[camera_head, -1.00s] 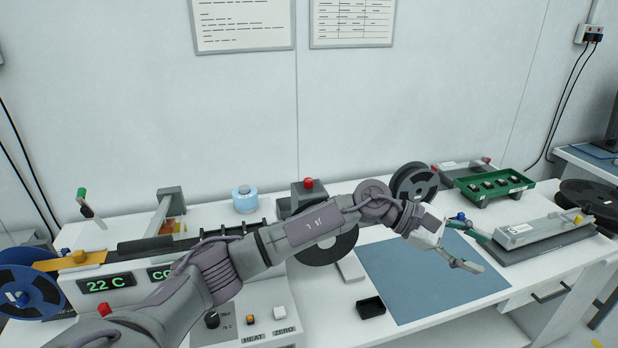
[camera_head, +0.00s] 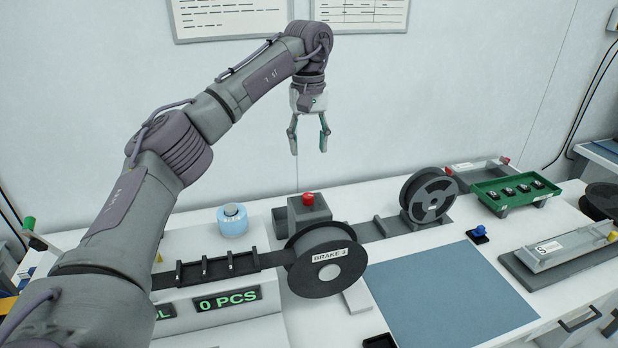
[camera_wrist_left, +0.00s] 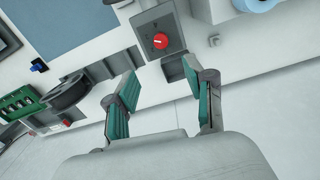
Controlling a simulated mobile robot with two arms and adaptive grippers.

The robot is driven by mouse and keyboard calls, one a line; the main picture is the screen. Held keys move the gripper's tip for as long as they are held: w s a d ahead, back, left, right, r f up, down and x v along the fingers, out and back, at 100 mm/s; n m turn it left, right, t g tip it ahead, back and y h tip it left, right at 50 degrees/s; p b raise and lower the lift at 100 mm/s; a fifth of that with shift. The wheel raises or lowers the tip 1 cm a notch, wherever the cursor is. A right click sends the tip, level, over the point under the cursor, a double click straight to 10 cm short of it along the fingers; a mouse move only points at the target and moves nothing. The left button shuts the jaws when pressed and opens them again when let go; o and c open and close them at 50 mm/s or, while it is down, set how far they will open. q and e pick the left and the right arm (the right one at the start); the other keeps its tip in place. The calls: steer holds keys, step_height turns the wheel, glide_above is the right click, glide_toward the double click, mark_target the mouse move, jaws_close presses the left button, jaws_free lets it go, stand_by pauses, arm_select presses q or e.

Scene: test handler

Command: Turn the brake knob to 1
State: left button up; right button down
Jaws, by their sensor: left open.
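The red brake knob (camera_head: 308,198) sits on top of a grey block (camera_head: 300,212) behind a black reel. My right gripper is not in view.
The black reel (camera_head: 310,280) stands in front of the knob block. A blue tape roll (camera_head: 233,222) stands left of it. Another reel (camera_head: 428,197) and a green tray (camera_head: 505,193) stand to the right. A blue mat (camera_head: 450,295) lies clear in front.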

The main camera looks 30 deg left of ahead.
arm_select(q)
steer(key=p, duration=0.2)
glide_above(308, 195)
steer(key=f, duration=0.5)
steer(key=shift+s+d+f, duration=0.1)
steer(key=shift+s+f, duration=0.1)
steer(key=f, duration=0.3)
steer(key=shift+w+a+f, duration=0.25)
steer(key=shift+w+f, duration=0.05)
steer(key=shift+f, duration=0.05)
step_height(308, 195, down, 2)
steer(key=shift+f+p, duration=0.2)
steer(key=shift+p, duration=0.4)
steer(key=shift+s+d+f, duration=0.1)
steer(key=shift+d+f, duration=0.05)
steer(key=shift+f, duration=0.55)
steer(key=shift+c, duration=0.7)
steer(key=shift+r, duration=0.1)
jaws_close()
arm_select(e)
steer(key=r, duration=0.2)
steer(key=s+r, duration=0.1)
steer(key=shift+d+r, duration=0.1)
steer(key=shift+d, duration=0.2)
